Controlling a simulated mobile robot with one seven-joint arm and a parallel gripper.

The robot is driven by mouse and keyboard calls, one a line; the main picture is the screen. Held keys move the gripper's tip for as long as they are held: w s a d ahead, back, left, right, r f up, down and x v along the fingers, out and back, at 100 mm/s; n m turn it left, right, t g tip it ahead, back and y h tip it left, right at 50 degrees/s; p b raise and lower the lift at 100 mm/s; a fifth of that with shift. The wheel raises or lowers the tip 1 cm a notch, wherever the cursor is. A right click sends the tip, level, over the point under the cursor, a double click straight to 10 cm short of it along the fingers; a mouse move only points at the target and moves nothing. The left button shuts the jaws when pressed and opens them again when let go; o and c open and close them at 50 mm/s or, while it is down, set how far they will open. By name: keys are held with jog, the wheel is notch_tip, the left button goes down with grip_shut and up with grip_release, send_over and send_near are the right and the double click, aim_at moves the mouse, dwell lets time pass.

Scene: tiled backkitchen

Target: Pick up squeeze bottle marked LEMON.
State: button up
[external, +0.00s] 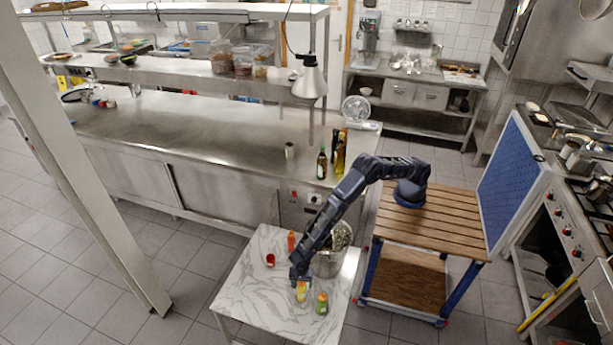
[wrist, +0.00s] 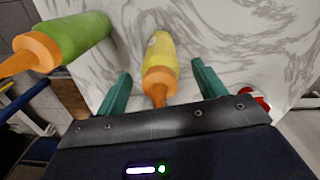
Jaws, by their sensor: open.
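A yellow squeeze bottle with an orange nozzle (wrist: 161,58) stands on the marble-topped table, between and just beyond my fingers in the wrist view; it also shows in the external view (external: 301,293). A pale mark shows on its side, but I cannot read it. My gripper (wrist: 158,92) is open, with its two green fingers to either side of the nozzle. In the external view my gripper (external: 299,280) is right above the yellow bottle. A green squeeze bottle with an orange nozzle (wrist: 80,37) stands to its left in the wrist view, and to its right in the external view (external: 322,304).
The marble table (external: 250,290) also holds a red can (external: 270,260), an orange-red bottle (external: 291,240) and a large metal pot (external: 328,264) close beside my arm. A red and white item (wrist: 257,97) lies right of my fingers. The table's left part is clear.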

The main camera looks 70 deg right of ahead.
jog(key=shift+f, duration=0.3)
grip_shut()
jog(key=shift+r, duration=0.15)
